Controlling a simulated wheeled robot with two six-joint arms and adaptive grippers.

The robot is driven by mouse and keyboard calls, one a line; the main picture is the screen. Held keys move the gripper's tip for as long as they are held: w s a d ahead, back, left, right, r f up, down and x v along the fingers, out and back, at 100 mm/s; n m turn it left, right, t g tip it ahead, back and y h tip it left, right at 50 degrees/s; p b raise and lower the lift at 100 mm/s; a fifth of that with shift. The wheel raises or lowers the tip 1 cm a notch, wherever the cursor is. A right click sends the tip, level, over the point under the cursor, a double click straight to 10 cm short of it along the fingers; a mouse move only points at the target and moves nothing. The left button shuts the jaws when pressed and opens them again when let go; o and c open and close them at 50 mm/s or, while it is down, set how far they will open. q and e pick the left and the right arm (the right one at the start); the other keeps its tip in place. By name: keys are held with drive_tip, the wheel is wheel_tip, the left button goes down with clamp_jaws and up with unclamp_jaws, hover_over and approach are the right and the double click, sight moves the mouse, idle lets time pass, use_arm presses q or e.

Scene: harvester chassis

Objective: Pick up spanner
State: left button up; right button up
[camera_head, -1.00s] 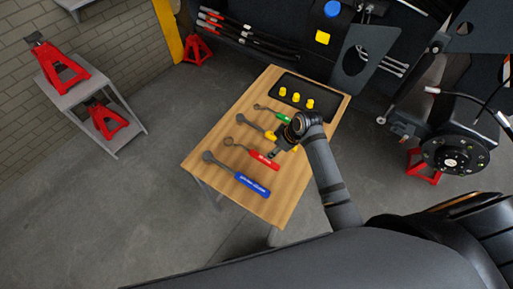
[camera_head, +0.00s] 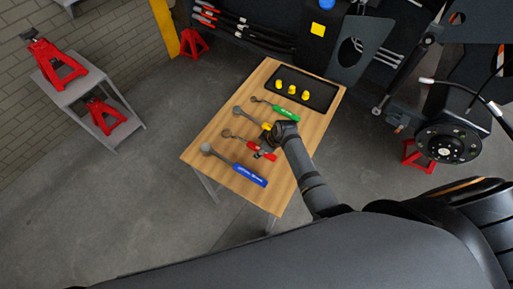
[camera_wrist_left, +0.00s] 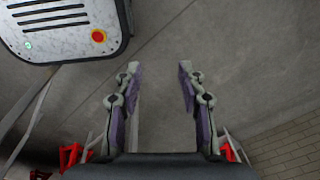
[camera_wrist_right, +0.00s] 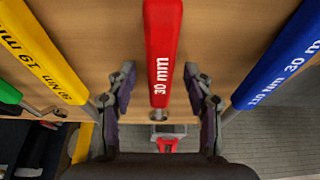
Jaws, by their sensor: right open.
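Several spanners with coloured handles lie side by side on the wooden table: blue (camera_head: 250,175), red (camera_head: 252,143), yellow (camera_head: 266,126) and green (camera_head: 286,112). My right gripper (camera_head: 261,152) is over the red handle and partly hides it. In the right wrist view, the right gripper (camera_wrist_right: 158,90) is open, with one finger on each side of the red handle (camera_wrist_right: 162,45), marked 30 mm. The yellow handle (camera_wrist_right: 40,50) is left of it and the blue handle (camera_wrist_right: 283,65) right. My left gripper (camera_wrist_left: 156,75) is open and empty above grey floor.
A black tray (camera_head: 321,101) with yellow pieces (camera_head: 291,90) sits at the table's far end. Dark machine parts (camera_head: 447,142) stand to the right. The table's (camera_head: 208,137) left edge is clear.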

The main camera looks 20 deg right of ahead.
clamp_jaws()
use_arm(q)
drive_tip(key=shift+w, duration=0.7)
drive_tip(key=shift+s, duration=0.1)
use_arm(e)
drive_tip(key=shift+r, duration=0.1)
drive_tip(key=shift+r, duration=0.2)
wheel_tip(320, 180, up, 2)
drive_tip(key=shift+w+r, duration=0.1)
drive_tip(key=shift+r, duration=0.15)
use_arm(q)
wheel_tip(320, 180, down, 2)
drive_tip(key=shift+s+f+b, duration=0.1)
drive_tip(key=shift+s+b, duration=0.05)
drive_tip(key=shift+b, duration=1)
use_arm(e)
drive_tip(key=s+d+r, duration=0.3)
drive_tip(key=s+r, duration=0.7)
drive_tip(key=s, duration=0.4)
drive_tip(key=shift+d, duration=0.15)
drive_tip(key=shift+w, duration=0.1)
